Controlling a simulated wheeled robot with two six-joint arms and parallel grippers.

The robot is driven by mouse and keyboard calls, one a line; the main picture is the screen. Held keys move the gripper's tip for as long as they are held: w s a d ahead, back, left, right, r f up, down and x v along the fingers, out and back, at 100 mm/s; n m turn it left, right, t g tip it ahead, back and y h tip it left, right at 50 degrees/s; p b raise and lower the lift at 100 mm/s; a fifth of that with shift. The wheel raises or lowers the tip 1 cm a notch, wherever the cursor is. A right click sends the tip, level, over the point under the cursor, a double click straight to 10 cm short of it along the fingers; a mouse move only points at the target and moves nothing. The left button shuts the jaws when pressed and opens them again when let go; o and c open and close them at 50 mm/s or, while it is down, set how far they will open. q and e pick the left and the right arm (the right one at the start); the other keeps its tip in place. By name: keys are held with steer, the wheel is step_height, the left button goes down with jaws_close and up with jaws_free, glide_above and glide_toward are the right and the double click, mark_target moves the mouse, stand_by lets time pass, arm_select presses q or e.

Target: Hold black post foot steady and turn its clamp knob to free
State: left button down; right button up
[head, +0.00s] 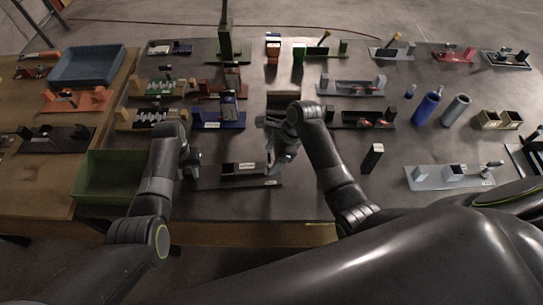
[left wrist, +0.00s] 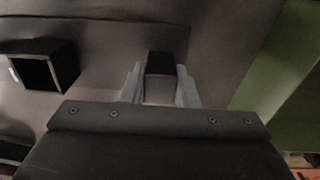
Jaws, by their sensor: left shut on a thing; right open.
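A dark fixture (head: 250,183) with a pale label lies near the front of the table, left of centre. A black open-topped box (head: 228,168) stands on it and also shows at the left of the left wrist view (left wrist: 45,70). My left gripper (head: 191,172) is at the fixture's left end. In the left wrist view its grey fingers (left wrist: 160,85) are shut on a black block (left wrist: 167,64), apparently the post foot. My right gripper (head: 272,162) is open, low over the fixture's right end. I cannot make out a clamp knob; the right gripper may hide it.
A green bin (head: 88,190) stands left of my left arm, and a blue bin (head: 90,66) behind it. Several fixtures fill the table behind my grippers. A black upright block (head: 372,158) stands to the right. The table between that block and the front edge is clear.

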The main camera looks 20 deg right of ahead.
steer(key=shift+a+f, duration=0.15)
steer(key=shift+f, duration=0.3)
steer(key=c, duration=1)
steer(key=shift+n, duration=0.3)
steer(key=n+g, duration=0.1)
steer(key=n, duration=0.3)
steer(key=shift+w+g, duration=0.2)
steer(key=shift+g, duration=0.2)
steer(key=shift+n+g, duration=0.8)
steer(key=shift+n, duration=1.3)
steer(key=shift+h, duration=0.3)
